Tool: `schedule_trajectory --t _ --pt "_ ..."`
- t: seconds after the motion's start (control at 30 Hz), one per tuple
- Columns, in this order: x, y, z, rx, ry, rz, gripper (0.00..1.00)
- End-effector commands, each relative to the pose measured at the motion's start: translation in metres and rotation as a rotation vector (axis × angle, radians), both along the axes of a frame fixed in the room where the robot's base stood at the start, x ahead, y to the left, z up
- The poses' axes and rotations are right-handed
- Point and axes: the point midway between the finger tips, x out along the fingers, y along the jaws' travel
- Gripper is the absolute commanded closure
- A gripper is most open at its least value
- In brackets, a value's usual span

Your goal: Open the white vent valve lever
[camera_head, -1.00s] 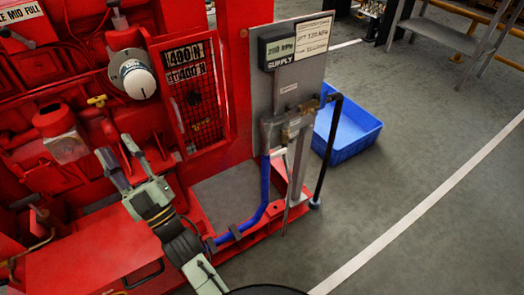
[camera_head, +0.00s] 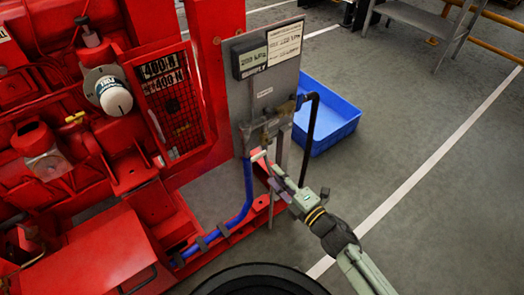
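The white vent valve lever (camera_head: 258,156) is a small pale bar on the pipe manifold (camera_head: 266,127), low on the grey supply panel (camera_head: 252,88). It points down and left from the manifold. My gripper (camera_head: 272,172) has come in from the lower right, with its fingers just right of and below the lever. The fingers overlap the panel's lower post in the picture. I cannot tell whether they touch the lever or how far apart they are.
A blue hose (camera_head: 247,195) runs down from the manifold to the red base. A black pipe (camera_head: 311,135) descends at the panel's right. A blue crate (camera_head: 335,117) sits on the floor behind. The red engine unit (camera_head: 95,250) fills the left. Floor at right is clear.

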Motion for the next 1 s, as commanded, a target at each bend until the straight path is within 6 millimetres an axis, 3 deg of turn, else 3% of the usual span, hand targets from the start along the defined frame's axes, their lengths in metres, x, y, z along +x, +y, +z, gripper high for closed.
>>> schedule_trajectory --t 0.5,1.0 --pt "0.070 0.054 0.001 0.003 0.001 0.005 0.63" --pt "0.080 0.060 0.000 0.002 0.001 0.003 0.67"
